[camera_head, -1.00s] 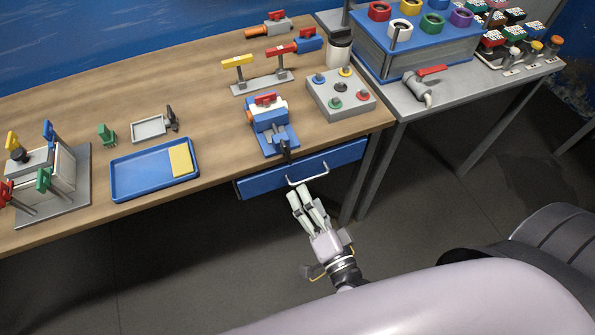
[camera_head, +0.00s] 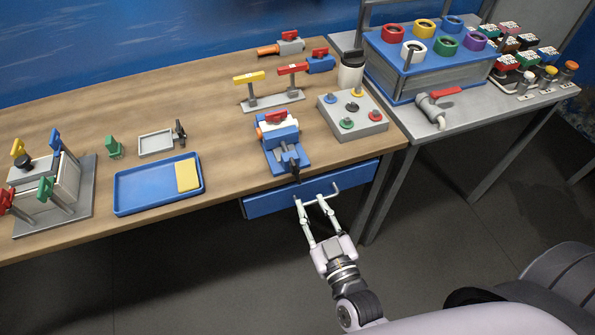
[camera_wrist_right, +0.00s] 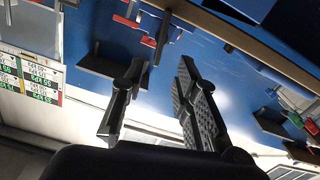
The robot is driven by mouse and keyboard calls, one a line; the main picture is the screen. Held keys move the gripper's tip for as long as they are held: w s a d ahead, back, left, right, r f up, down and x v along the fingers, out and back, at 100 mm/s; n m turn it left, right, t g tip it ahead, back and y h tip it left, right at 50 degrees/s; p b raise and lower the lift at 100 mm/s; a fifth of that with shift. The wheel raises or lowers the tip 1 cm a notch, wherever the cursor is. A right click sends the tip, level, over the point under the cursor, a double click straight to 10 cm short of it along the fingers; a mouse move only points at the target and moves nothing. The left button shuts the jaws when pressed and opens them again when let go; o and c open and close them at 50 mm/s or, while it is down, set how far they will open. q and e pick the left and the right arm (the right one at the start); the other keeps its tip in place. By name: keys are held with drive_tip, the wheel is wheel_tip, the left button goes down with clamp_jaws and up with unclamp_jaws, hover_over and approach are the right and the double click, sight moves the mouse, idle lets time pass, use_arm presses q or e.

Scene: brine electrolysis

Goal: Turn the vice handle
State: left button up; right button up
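A blue vice (camera_head: 272,155) with a red-handled piece in its jaws stands at the front edge of the wooden table. Its dark handle (camera_head: 294,169) sticks out at the front, towards me. My right gripper (camera_head: 310,201) is open and empty, just below the vice in the picture, in front of the drawer handle. Its fingertips look apart from the vice handle. My left gripper is not in view.
A blue drawer (camera_head: 262,205) with a pale bar handle (camera_head: 334,190) sits under the table edge, close to the gripper. A grey button box (camera_head: 365,125) stands right of the vice. A blue tray (camera_head: 140,192) lies to the left. The floor in front is clear.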

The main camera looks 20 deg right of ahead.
sight(297, 174)
drive_tip(key=w+p, duration=0.1)
drive_tip(key=w, duration=0.9)
drive_tip(key=shift+w+a, duration=0.1)
drive_tip(key=shift+a, duration=0.1)
drive_tip(key=shift+c, duration=0.5)
clamp_jaws()
